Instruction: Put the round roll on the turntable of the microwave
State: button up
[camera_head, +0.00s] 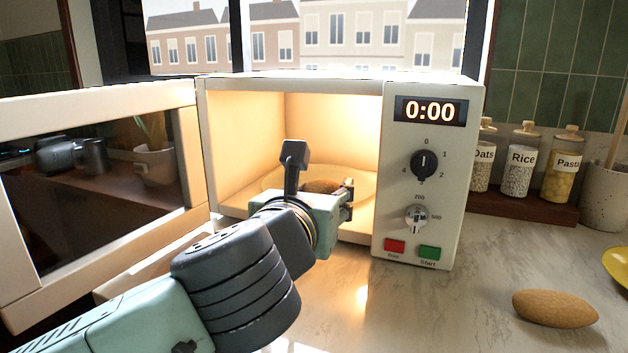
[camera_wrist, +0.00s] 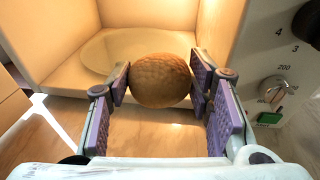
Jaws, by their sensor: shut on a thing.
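The round brown roll (camera_wrist: 160,80) is held between the purple finger pads of my gripper (camera_wrist: 161,84) in the wrist view. In the head view the roll (camera_head: 322,186) shows partly behind my gripper (camera_head: 345,195), at the microwave's open front. The microwave (camera_head: 430,230) is lit inside and its door (camera_head: 190,150) stands open to the left. The pale round turntable (camera_head: 367,178) lies on the cavity floor, beyond the roll; it also shows in the wrist view (camera_wrist: 100,53). The turntable is bare where it can be seen. Part of it is hidden by the roll and gripper.
An elongated brown roll (camera_head: 555,308) lies on the counter (camera_head: 460,320) at the right, near a yellow dish (camera_head: 618,268). The microwave's control panel is close to the right of my gripper. Jars (camera_head: 521,165) stand on a wooden rack at the back right.

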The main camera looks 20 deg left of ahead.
jog(key=w, duration=0.5)
jog(key=w+a+f, duration=0.1)
jog(key=w, duration=0.4)
jog(key=w+a+b, duration=0.1)
jog(key=w, duration=0.4)
jog(key=shift+w+f, duration=0.25)
jog(key=shift+w+a+f, duration=0.1)
jog(key=shift+f+b, duration=0.4)
jog(key=shift+f, duration=1.25)
jog(key=shift+f, duration=0.1)
jog(key=shift+f, duration=0.15)
jog(key=o, duration=1.1)
jog(key=shift+o, duration=0.2)
